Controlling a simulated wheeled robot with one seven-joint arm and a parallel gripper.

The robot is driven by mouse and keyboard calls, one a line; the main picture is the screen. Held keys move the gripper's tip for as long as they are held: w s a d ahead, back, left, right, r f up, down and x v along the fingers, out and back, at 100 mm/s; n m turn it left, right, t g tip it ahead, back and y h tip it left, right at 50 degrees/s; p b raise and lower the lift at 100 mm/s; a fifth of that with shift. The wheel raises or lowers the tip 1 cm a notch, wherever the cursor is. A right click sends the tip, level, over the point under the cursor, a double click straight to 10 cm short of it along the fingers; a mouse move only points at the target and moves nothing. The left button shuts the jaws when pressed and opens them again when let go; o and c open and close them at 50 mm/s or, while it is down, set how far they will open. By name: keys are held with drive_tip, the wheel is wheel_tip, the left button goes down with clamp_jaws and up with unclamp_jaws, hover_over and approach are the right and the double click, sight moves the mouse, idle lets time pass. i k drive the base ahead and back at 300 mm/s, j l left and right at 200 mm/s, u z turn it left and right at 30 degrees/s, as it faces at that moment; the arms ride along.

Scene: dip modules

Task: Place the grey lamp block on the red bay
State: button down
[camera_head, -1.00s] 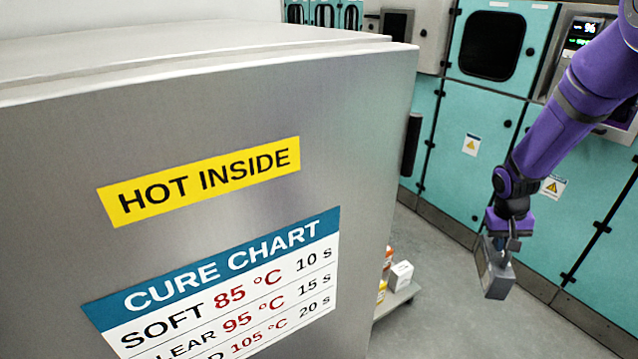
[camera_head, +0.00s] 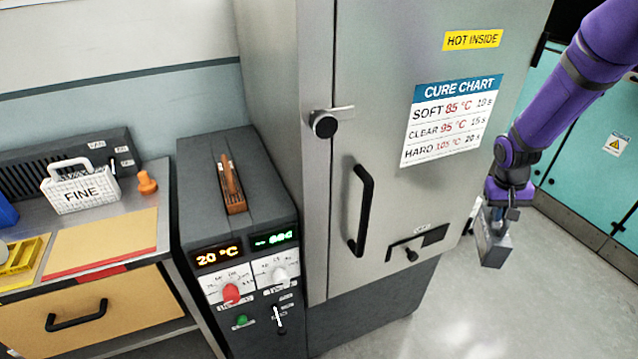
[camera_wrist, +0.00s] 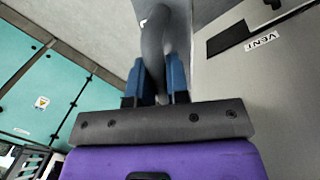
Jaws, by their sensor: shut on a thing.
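My gripper (camera_head: 503,212) hangs from the purple arm at the right of the head view and is shut on the grey lamp block (camera_head: 492,250). The block hangs in the air below the jaws, beside the right edge of the steel oven front. In the wrist view, my gripper (camera_wrist: 157,80) has its two blue fingers closed on a grey, rounded part of the block (camera_wrist: 158,42). The rest of the block is mostly hidden there.
A steel oven (camera_head: 400,200) with a black handle (camera_head: 361,210) stands close left of my gripper. Grey floor (camera_head: 530,310) lies open at right.

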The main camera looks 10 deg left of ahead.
sight(114, 243)
drive_tip(key=k+j+u, duration=0.2)
drive_tip(key=k+j, duration=0.4)
drive_tip(key=k+j+u, duration=0.1)
drive_tip(key=u, duration=0.3)
drive_tip(key=j+u, duration=0.15)
drive_tip(key=u, duration=0.3)
drive_tip(key=i+l+u, duration=0.1)
drive_tip(key=u, duration=0.15)
drive_tip(key=i+l+u, duration=0.1)
drive_tip(key=u, duration=0.2)
